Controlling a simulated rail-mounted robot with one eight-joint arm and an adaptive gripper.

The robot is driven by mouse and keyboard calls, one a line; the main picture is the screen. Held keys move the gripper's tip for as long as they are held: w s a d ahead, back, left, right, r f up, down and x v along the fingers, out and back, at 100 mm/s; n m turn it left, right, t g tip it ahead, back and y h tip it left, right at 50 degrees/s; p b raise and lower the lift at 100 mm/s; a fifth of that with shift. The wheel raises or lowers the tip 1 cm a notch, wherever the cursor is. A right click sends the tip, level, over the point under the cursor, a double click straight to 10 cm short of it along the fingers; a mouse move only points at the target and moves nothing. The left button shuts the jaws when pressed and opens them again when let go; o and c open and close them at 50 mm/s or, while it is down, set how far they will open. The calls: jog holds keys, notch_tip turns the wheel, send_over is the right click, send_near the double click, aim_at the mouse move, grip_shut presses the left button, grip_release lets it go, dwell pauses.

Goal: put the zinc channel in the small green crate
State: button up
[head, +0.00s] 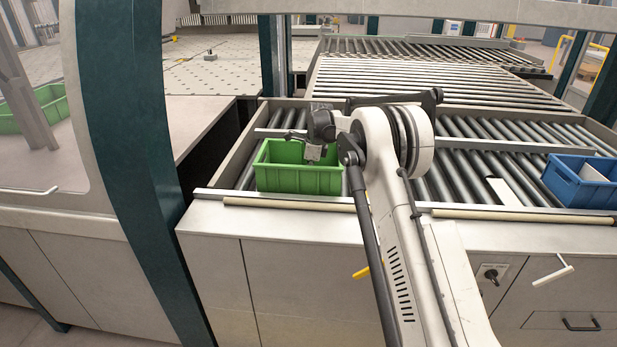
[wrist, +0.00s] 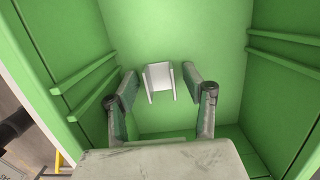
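The green crate (head: 298,180) stands on the rollers at the front left of the conveyor. My gripper (head: 314,153) reaches down into it from above. In the wrist view the inside of the green crate (wrist: 205,45) fills most of the picture. The zinc channel (wrist: 159,79), a short pale U-shaped piece, shows between the two fingertips of my gripper (wrist: 159,85). A gap shows on each side of it, so the fingers are open and apart from it. The channel appears inside the crate; whether it rests on the floor is hard to tell.
A blue crate (head: 585,182) with a pale piece inside stands at the right on the rollers. A pale flat piece (head: 504,192) lies left of it. Another green crate (head: 40,108) is at the far left, behind the teal frame post (head: 130,110). The rollers behind are clear.

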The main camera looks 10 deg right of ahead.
notch_tip(320, 180, up, 12)
jog(key=d+b, duration=0.1)
jog(key=d, duration=0.1)
jog(key=s+a+r+n+t+h, duration=0.15)
jog(key=s+r+n, duration=0.35)
jog(key=s+r, duration=0.5)
jog(key=s+a+r+n+t+y, duration=0.15)
jog(key=s+r+n, duration=0.4)
jog(key=s, duration=0.95)
jog(key=s+f+n+t+h, duration=0.1)
jog(key=s+f+n, duration=0.4)
jog(key=s, duration=0.9)
jog(key=s+a+f+n+t, duration=0.1)
jog(key=s+f+n, duration=0.4)
jog(key=s, duration=1)
jog(key=shift+s+a+n+t+h, duration=0.15)
jog(key=shift+s+n+t+h, duration=0.2)
jog(key=shift+n+t, duration=0.4)
